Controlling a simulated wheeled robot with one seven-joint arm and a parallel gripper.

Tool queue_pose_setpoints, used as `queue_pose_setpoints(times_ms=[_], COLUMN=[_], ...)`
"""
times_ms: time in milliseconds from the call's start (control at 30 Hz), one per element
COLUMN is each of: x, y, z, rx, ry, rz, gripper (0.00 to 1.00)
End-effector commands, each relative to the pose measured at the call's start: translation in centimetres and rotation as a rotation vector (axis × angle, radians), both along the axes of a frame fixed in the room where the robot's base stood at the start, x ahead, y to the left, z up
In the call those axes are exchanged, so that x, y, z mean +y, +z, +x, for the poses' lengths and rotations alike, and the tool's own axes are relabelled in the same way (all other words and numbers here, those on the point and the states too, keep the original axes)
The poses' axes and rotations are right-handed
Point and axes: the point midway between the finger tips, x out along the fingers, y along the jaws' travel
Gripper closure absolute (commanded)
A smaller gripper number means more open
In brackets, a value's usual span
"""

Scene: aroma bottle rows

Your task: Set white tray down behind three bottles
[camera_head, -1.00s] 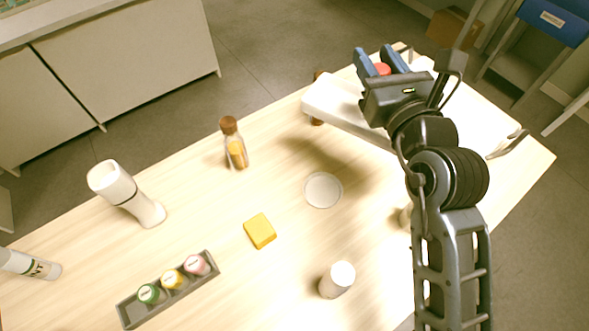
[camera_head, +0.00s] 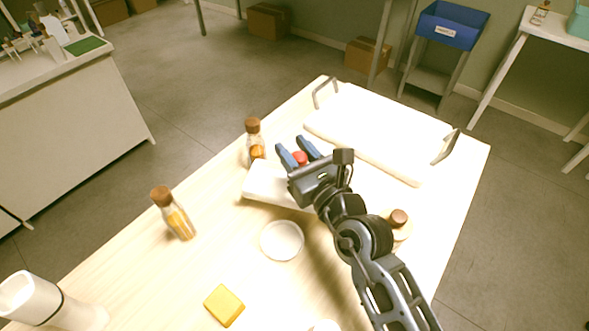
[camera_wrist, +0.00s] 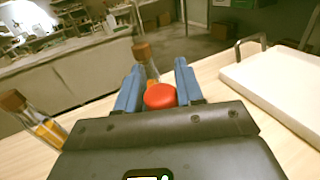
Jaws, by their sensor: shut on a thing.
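My gripper (camera_head: 296,152) has its blue fingers closed around a red round knob (camera_head: 300,158), also between the fingers in the wrist view (camera_wrist: 160,96). A white slab (camera_head: 262,184) shows under my gripper, apparently joined to the knob; my gripper hides most of it. A white tray (camera_head: 372,125) with grey handles lies at the table's far right; part of it shows in the wrist view (camera_wrist: 284,82). One brown-capped bottle (camera_head: 254,140) stands just beyond the slab, another (camera_head: 175,213) to its left. A third brown cap (camera_head: 398,218) shows right of my arm, its lower part unclear.
A round white dish (camera_head: 282,240) and a yellow block (camera_head: 224,305) lie on the wooden table (camera_head: 205,260). A white cup-like container (camera_head: 45,300) stands front left. Beyond the table are open floor, a counter and a blue bin (camera_head: 452,24).

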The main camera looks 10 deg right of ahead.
Motion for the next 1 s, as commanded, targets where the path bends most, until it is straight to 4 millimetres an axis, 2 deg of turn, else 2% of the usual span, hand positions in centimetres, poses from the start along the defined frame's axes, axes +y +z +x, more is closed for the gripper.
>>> queue_pose_setpoints(times_ms=[300,733,767,1000], x=[0.1,0.0,0.0,0.0], y=[-4.3,-4.7,-4.6,-4.6], z=[0.0,0.0,0.0,0.0], rx=[0.0,0.0,0.001,0.001], ry=[0.001,-0.001,0.0,0.0], rz=[0.0,0.0,0.0,0.0], gripper=[1.0,1.0,0.6,0.38])
